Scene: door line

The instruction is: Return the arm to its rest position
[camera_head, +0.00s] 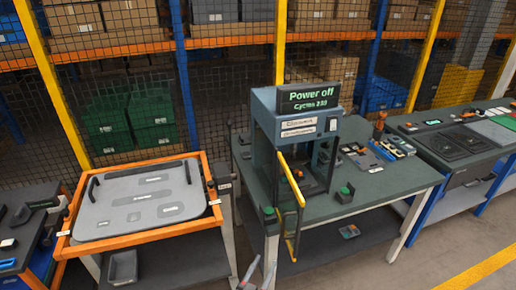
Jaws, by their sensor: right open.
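My right gripper (260,274) shows only at the bottom edge, left of centre. Its two pale fingertips point up and stand apart, with nothing seen between them. The rest of that arm is below the frame. It shows in front of the dark lower shelf area under the green-topped bench (385,196), and I see no contact with anything. My left gripper is not in view.
A press station (262,130) with a "Power off" sign (310,97) stands on the bench; its yellow-framed door (291,192) sticks out forward. An orange-framed table (140,234) with a grey panel (137,200) is at left. Floor (400,268) is clear at right.

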